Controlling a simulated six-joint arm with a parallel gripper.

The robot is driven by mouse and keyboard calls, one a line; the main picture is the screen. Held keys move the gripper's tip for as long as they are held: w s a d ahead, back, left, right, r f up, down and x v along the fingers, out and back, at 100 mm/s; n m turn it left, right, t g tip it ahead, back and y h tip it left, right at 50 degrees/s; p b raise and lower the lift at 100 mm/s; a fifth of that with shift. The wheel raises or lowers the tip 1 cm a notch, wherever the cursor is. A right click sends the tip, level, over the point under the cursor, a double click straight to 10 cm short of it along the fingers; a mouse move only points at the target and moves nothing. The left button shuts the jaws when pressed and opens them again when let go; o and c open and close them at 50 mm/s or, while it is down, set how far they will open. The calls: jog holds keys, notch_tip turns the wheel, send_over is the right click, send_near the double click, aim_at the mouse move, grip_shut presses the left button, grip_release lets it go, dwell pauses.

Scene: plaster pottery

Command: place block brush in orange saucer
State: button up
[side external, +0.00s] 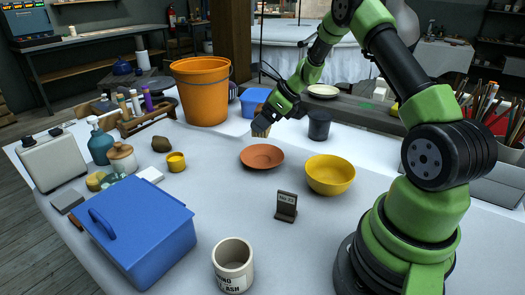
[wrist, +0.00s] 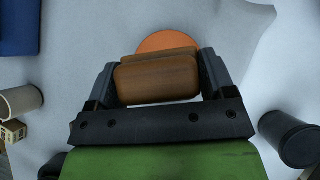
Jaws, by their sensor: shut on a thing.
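The orange saucer (side external: 262,156) lies flat on the white table in the middle of the side external view. In the wrist view its round orange edge (wrist: 168,41) shows beyond the block brush. The block brush (wrist: 157,78) has a brown wooden body, held between the two dark fingers. Most of the saucer is hidden in the wrist view.
A yellow bowl (side external: 330,175) stands right of the saucer and a dark cup (side external: 320,125) behind it. An orange bucket (side external: 203,92) stands at the back left. A small sign (side external: 286,207), a white mug (side external: 233,265) and a blue lidded box (side external: 135,228) are in front.

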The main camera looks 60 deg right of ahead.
notch_tip(320, 180, down, 8)
jog(key=shift+f, duration=0.2)
dwell(0.3)
jog(key=o, duration=1)
jog(key=shift+f, duration=0.15)
